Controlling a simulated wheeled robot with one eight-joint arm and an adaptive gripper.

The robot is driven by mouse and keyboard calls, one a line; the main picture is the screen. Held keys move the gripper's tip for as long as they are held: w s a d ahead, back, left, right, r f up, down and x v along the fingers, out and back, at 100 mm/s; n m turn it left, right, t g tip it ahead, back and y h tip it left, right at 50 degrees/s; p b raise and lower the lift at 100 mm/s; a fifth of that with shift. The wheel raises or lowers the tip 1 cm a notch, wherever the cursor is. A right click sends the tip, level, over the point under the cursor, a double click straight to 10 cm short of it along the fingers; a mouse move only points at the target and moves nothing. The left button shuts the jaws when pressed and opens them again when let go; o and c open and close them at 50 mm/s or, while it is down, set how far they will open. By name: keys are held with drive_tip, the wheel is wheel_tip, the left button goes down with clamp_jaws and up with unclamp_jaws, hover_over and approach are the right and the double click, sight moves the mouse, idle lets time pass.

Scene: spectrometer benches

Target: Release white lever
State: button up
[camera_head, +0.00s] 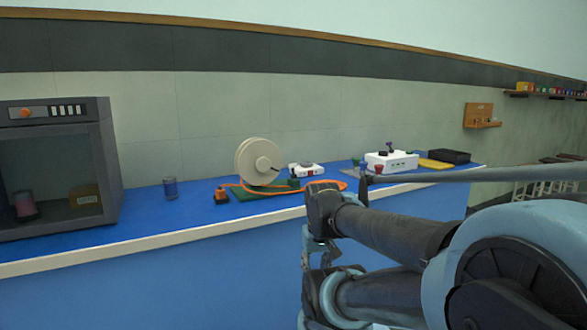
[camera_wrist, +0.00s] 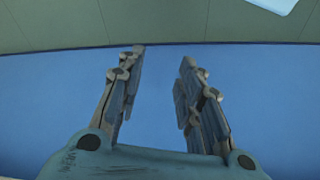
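My gripper (camera_wrist: 160,62) shows in the wrist view with its two fingers spread apart and nothing between them. Blue bench top lies beneath the fingers, and the green-grey wall is beyond. No white lever can be clearly made out. A pale straight bar (camera_head: 480,174) runs in from the right edge of the head view above my arm; I cannot tell what it belongs to. A white box with a dark knob (camera_head: 391,161) stands at the bench's right part. A smaller white device (camera_head: 306,170) sits left of it. My arm hides part of the bench.
The blue bench (camera_head: 145,206) runs along the wall. A cream wheel (camera_head: 257,162) stands on a green base with an orange cable. A black tray (camera_head: 449,156) lies at right.

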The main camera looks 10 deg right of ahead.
wheel_tip(320, 180, up, 36)
drive_tip(key=m+g+h, duration=0.1)
drive_tip(key=m+g, duration=0.4)
drive_tip(key=m, duration=1)
hover_over(293, 165)
drive_tip(key=w+a, duration=0.1)
drive_tip(key=w, duration=0.4)
drive_tip(key=x, duration=1.6)
drive_tip(key=shift+s+a+f, duration=0.1)
drive_tip(key=shift+f, duration=0.3)
